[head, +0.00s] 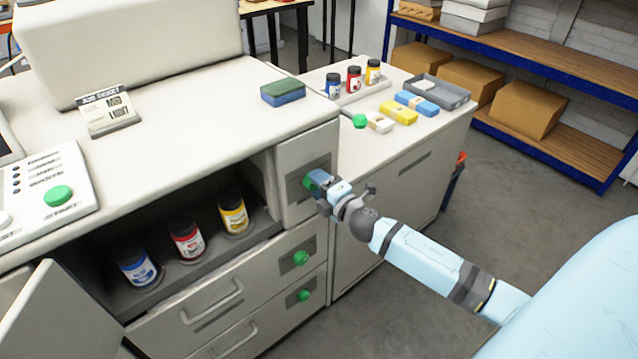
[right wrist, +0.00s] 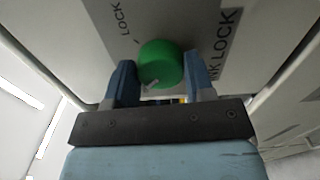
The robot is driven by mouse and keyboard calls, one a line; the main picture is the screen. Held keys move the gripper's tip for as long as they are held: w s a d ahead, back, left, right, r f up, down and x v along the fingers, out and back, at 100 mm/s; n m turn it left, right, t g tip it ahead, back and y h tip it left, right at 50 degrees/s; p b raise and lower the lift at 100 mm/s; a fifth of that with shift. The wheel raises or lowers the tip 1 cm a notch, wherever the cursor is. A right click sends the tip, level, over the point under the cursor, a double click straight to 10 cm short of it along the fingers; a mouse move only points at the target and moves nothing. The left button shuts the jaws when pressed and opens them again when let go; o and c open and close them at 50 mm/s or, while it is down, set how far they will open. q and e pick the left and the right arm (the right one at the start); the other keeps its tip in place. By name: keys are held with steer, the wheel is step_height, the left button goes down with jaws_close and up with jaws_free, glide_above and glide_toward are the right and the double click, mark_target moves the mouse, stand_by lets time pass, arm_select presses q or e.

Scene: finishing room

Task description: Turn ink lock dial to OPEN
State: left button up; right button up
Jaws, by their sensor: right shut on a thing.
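The ink lock dial is a round green knob (right wrist: 160,64) on a grey plate (right wrist: 205,28) marked LOCK and INK LOCK in the right wrist view. A small pale pointer mark shows at the knob's lower edge; no OPEN label can be read. In the head view the dial (head: 311,182) is partly hidden behind my right gripper (head: 318,183) on the cabinet's upper right front panel. My right gripper (right wrist: 161,82) is shut on the dial, one blue finger on each side. My left gripper is not in view.
An open compartment left of the dial holds blue (head: 138,267), red (head: 188,241) and yellow (head: 233,214) ink jars. Two more green knobs (head: 301,258) (head: 304,295) sit on drawers below. A side counter (head: 447,118) with jars and a tray stands at right.

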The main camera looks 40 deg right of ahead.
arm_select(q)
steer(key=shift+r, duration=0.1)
arm_select(e)
steer(key=shift+n, duration=0.6)
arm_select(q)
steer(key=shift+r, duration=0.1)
arm_select(e)
steer(key=o, duration=0.9)
steer(key=shift+s, duration=0.1)
arm_select(q)
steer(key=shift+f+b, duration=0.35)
steer(key=shift+b, duration=0.3)
arm_select(e)
steer(key=s, duration=0.9)
steer(key=s+d, duration=0.1)
steer(key=s, duration=0.3)
steer(key=shift+s, duration=0.3)
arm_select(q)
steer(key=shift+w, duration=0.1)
